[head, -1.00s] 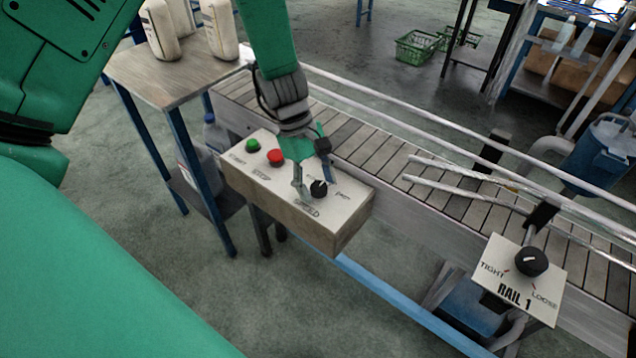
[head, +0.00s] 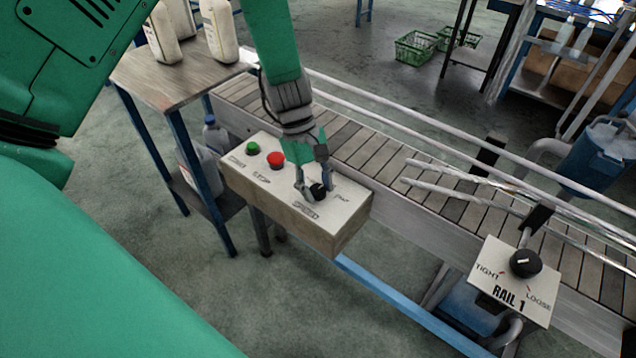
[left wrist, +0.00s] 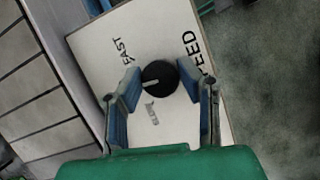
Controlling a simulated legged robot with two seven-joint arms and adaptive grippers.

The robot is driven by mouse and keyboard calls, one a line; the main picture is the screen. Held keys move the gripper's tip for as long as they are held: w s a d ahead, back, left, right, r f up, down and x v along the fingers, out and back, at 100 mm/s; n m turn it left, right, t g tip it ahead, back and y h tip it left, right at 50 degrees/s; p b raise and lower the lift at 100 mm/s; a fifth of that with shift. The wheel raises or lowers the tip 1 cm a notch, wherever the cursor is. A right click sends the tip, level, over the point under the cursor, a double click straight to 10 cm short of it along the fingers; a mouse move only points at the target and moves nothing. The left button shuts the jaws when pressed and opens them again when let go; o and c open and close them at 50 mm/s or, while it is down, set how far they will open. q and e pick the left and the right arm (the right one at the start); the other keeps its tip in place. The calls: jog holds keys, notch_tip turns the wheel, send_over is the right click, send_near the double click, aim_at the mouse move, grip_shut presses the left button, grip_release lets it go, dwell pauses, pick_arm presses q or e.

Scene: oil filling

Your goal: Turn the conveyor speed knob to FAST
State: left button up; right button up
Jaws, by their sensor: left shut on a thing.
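The conveyor speed knob (head: 318,191) is a small black dial on the right part of the control box (head: 292,220), beside the SPEED label. In the left wrist view the knob (left wrist: 160,78) shows a pale pointer line directed to the left, between the FAST label and a second, blurred label. My left gripper (head: 318,189) is shut on the knob; its two blue-padded fingers (left wrist: 160,88) sit on either side of it. My right gripper is not in view.
A green button (head: 252,148) and a red button (head: 276,160) sit on the same box, left of my gripper. The slatted conveyor (head: 365,150) with metal rails runs behind. A RAIL 1 knob (head: 526,262) stands at right. White jugs (head: 219,28) stand on a side table.

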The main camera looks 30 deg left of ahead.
pick_arm(q)
jog(key=m+g+p, duration=0.1)
jog(key=m+p, duration=0.1)
jog(key=m, duration=0.1)
jog(key=shift+w+r+y, duration=0.15)
jog(key=shift+y, duration=0.15)
jog(key=m+g+p, duration=0.1)
jog(key=m, duration=0.1)
jog(key=shift+m+y, duration=0.3)
jog(key=shift+m, duration=0.1)
jog(key=shift+m+g+y+p, duration=0.3)
jog(key=shift+m+y+p, duration=0.2)
jog(key=shift+m, duration=0.9)
jog(key=shift+w, duration=0.1)
jog(key=o, duration=1.1)
jog(key=shift+o, duration=0.2)
